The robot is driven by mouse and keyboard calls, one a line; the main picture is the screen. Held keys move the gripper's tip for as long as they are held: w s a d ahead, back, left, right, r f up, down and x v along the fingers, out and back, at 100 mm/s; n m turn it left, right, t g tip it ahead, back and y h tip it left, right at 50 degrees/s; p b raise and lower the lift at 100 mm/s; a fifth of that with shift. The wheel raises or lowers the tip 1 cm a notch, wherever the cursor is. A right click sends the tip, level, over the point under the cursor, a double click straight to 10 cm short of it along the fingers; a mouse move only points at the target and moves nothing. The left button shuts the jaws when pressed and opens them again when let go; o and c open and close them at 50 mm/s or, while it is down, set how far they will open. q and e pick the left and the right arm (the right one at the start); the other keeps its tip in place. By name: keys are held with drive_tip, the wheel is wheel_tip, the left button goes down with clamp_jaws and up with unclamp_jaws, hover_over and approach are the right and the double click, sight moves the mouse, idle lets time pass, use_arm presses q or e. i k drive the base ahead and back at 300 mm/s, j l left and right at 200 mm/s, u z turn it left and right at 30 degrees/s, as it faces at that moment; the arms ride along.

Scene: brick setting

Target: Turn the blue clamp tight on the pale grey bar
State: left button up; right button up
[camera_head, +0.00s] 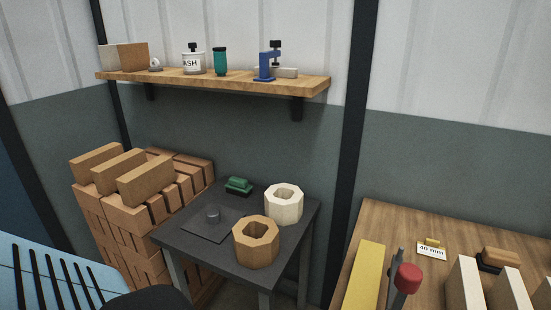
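The blue clamp (265,67) stands upright on the wooden wall shelf, near its right end. A black knob (275,44) sits at its top. The pale grey bar (288,72) lies at the clamp's right side, low near the shelf top. The bar seems to meet the clamp; I cannot tell how firmly the clamp grips it. Neither of my grippers is in view.
The wooden shelf (215,84) also holds a box, a jar and a green bottle (220,62). Below are stacked bricks (120,215) and a dark table (190,245) with two octagonal blocks. A wooden bench (375,223) is at right.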

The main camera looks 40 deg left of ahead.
sight(274, 44)
drive_tip(key=k+j+z, duration=0.35)
drive_tip(key=j, duration=0.35)
drive_tip(key=k+j+z, duration=0.4)
drive_tip(key=k+j, duration=0.2)
